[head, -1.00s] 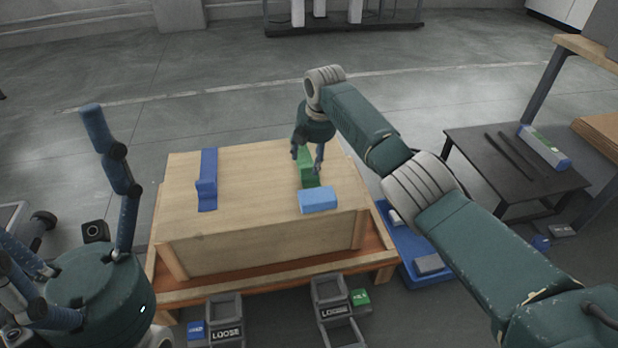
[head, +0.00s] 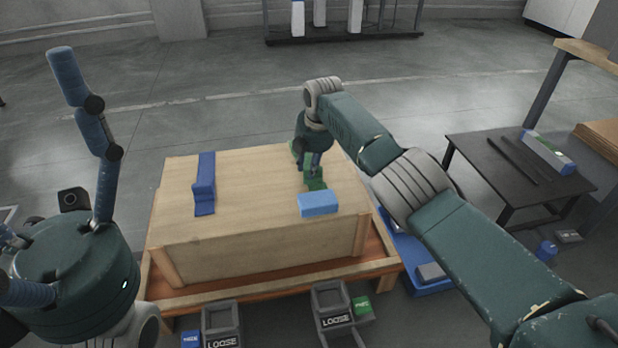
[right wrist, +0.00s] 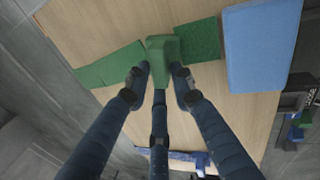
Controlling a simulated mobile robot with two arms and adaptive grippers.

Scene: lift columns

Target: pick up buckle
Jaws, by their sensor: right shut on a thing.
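The green buckle (right wrist: 162,48) is a small block between green strap pieces (right wrist: 112,66) on the wooden crate (head: 250,165). My right gripper (right wrist: 160,78) is shut on the buckle, with its blue fingertips against its sides. In the head view the right gripper (head: 312,170) is over the crate's right part and hides much of the buckle. Whether the buckle is clear of the crate top, I cannot tell. My left gripper (head: 40,165) is at the lower left, away from the crate, with its fingers spread and empty.
A light blue block (head: 318,204) lies just in front of the green strap. A blue strap with a raised block (head: 204,185) is on the crate's left. Bins marked LOOSE (head: 330,300) stand in front. A dark low table (head: 500,160) is at right.

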